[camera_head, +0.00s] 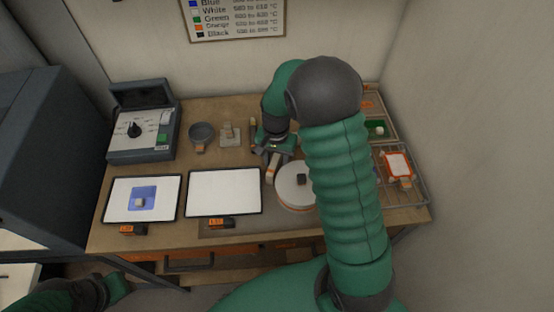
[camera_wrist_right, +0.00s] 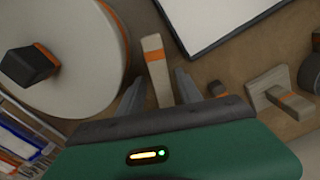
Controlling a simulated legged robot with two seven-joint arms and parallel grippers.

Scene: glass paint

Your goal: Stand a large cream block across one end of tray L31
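A long cream block (camera_wrist_right: 154,62) with an orange band lies on the table between the two fingers of my right gripper (camera_wrist_right: 160,92) in the wrist view. Gaps show on both sides of it, so the gripper is open around its near part. In the head view the block (camera_head: 271,173) shows just below the right gripper (camera_head: 276,152), beside the round turntable. Two white trays lie at the front: a middle tray (camera_head: 222,190), bare, and a left tray (camera_head: 170,190) with a blue square and small pale block. Their orange tags are too small to read surely. My left gripper (camera_head: 115,287) is low at the left, its fingers unclear.
A round white turntable (camera_head: 291,199) with a dark knob stands right of the block. A grey bowl (camera_head: 202,132), a pale stand (camera_head: 230,135) and a control box (camera_head: 143,130) are at the back. A wire rack (camera_head: 415,187) stands at the right.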

